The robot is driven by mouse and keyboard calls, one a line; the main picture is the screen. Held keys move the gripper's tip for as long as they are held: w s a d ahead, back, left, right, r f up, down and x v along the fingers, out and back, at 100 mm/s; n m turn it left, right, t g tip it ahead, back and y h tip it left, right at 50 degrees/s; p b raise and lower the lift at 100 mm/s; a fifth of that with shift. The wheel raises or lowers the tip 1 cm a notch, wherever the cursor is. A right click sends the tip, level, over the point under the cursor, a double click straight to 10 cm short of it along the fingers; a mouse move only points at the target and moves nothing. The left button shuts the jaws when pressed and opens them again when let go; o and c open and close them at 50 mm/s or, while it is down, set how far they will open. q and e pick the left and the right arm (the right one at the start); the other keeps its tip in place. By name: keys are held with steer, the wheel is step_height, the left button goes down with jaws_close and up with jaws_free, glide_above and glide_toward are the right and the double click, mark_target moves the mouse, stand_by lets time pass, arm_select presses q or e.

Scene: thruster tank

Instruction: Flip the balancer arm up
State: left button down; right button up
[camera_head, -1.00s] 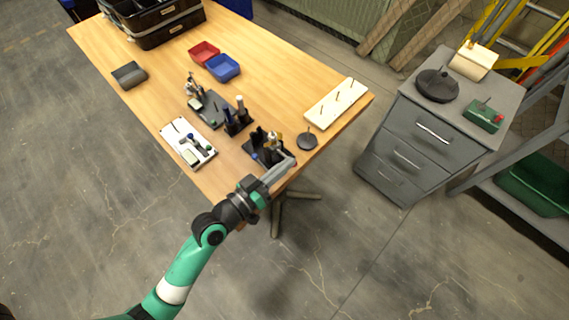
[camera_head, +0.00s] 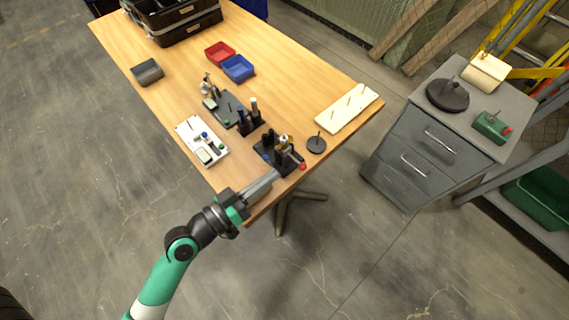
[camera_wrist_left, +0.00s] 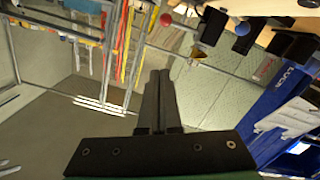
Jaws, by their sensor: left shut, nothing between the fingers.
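The balancer device, a black stand (camera_head: 268,158) with a brass-coloured part (camera_head: 284,143), stands near the table's front corner. A red ball (camera_head: 302,166) shows at its right side; I cannot tell for sure which piece is the balancer arm. In the left wrist view the red ball (camera_wrist_left: 165,19), a brass cone (camera_wrist_left: 198,52) and a blue ball (camera_wrist_left: 241,28) are at the top. My left gripper (camera_head: 274,176) is just in front of the stand, its fingers (camera_wrist_left: 160,74) together with nothing between them. The red ball appears just beyond the fingertips, apart from them. My right gripper is not in view.
A round black weight (camera_head: 316,144) and a wooden peg board (camera_head: 346,108) are right of the stand. A grey drawer cabinet (camera_head: 425,145) stands at right.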

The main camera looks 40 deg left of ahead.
arm_select(q)
steer(key=s, duration=0.3)
steer(key=shift+a+r, duration=0.1)
steer(key=shift+a, duration=0.1)
steer(key=shift+w, duration=0.1)
